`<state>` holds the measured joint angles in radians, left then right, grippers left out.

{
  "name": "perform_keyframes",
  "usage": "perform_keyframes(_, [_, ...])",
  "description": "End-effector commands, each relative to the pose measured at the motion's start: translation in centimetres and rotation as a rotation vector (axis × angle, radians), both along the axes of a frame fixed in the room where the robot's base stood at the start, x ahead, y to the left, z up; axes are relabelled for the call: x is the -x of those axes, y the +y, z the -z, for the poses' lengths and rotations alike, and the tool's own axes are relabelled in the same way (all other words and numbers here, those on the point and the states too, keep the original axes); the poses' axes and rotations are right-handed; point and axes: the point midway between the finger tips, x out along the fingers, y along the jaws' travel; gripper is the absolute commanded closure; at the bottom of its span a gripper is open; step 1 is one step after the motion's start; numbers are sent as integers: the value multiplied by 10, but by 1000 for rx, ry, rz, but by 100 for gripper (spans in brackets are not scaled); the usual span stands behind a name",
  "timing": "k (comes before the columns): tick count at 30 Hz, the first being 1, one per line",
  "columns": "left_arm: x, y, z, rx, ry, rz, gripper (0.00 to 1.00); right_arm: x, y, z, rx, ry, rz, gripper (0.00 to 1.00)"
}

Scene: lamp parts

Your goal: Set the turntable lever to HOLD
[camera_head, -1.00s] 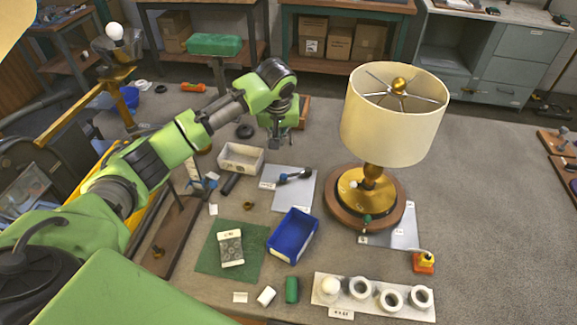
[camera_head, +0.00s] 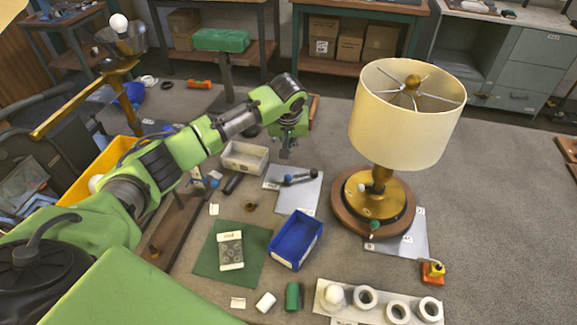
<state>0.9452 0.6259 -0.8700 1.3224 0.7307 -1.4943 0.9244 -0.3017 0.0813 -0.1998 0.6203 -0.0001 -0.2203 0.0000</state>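The lamp (camera_head: 407,115) with a cream shade stands upright on a round brown turntable (camera_head: 346,219). A small lever with a green knob (camera_head: 375,226) shows at the turntable's front edge, over a grey plate (camera_head: 405,243) with small white labels too small to read. Another lever, with dark and blue ends (camera_head: 290,179), lies over a second grey plate (camera_head: 304,198) left of the lamp. My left gripper (camera_head: 286,154) points down just behind and above this second plate, apart from both levers. Its fingers are too small to judge. My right gripper is not in view.
A blue bin (camera_head: 307,249), a white bin (camera_head: 258,158) and a green mat (camera_head: 210,262) lie on the bench. A white holder with rings (camera_head: 345,308) is at the front. An orange-yellow item (camera_head: 433,273) sits right of the turntable plate.

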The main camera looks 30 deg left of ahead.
Motion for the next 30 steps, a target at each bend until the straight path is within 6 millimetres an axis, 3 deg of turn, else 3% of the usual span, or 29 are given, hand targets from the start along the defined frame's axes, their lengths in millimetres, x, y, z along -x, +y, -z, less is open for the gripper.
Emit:
perform_keyframes(3, [-7,3,23,0,4,-1,100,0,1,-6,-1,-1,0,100])
perform_keyframes(11, [-20,9,61,0,3,1,100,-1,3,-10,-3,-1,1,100])
perform_keyframes(21, [11,-5,68,-1,0,3,100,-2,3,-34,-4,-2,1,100])
perform_keyframes(30, [15,-8,71,1,0,1,100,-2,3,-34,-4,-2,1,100])
